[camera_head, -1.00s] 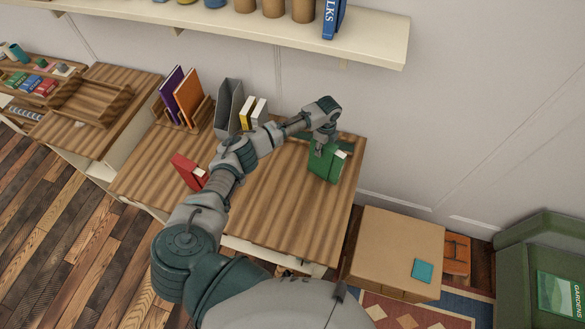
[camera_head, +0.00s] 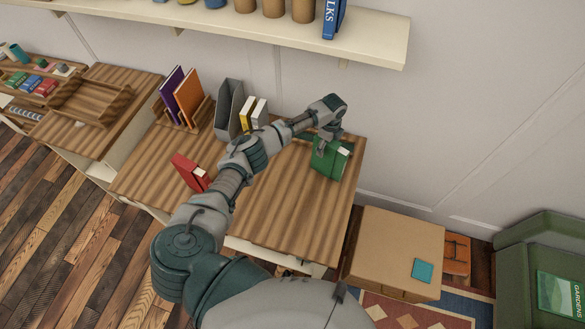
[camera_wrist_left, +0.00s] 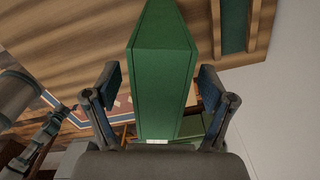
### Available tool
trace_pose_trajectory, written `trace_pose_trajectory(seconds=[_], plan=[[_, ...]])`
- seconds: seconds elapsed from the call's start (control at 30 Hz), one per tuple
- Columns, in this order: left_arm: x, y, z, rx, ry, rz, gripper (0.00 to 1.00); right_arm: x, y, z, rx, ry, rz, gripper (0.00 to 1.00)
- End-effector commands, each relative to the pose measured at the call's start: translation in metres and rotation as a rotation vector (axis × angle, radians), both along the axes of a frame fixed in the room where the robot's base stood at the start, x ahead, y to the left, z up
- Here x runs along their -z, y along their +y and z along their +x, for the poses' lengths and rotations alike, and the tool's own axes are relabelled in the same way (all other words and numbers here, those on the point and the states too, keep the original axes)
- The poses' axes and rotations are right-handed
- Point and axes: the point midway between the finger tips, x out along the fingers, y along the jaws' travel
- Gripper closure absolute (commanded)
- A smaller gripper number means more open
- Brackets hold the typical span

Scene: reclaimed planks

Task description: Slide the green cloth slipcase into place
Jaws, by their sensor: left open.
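The green cloth slipcase (camera_head: 329,160) stands near the right end of the striped wooden desk, with a small pale patch at its upper right. In the left wrist view the slipcase (camera_wrist_left: 162,85) rises between the two fingers of my left gripper (camera_wrist_left: 160,80). The fingers are spread, with a visible gap on each side at their tips. In the head view my left gripper (camera_head: 323,141) is at the slipcase's upper left and partly hides it. A darker green, low framed piece (camera_wrist_left: 234,25) lies on the desk beside the slipcase. My right gripper is out of view.
A red book (camera_head: 188,172) stands on the desk to the left under my arm. A grey holder (camera_head: 228,108), yellow and white books (camera_head: 253,113) and a wooden rack (camera_head: 199,117) stand at the back. A cardboard box (camera_head: 398,245) is right of the desk. The desk's front right is clear.

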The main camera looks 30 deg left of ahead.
Motion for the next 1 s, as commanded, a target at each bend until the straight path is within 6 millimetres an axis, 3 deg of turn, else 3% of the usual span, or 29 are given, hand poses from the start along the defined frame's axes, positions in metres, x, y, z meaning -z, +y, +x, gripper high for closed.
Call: trace_pose_trajectory(seconds=[0.17,0.6,0.87,0.93,1.0], plan=[[-0.007,0.001,0.0,-0.001,0.0,0.0,0.17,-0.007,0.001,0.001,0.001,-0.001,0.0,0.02],[-0.071,0.0,0.0,0.0,0.001,-0.001,0.17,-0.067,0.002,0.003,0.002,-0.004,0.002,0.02],[-0.069,0.0,0.0,0.0,0.002,0.0,0.17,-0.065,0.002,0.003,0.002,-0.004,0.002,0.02],[-0.069,0.0,0.0,0.0,0.001,0.0,0.0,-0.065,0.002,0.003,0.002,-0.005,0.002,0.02],[-0.069,0.0,0.0,0.0,0.001,0.0,0.0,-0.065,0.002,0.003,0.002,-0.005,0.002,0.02]])
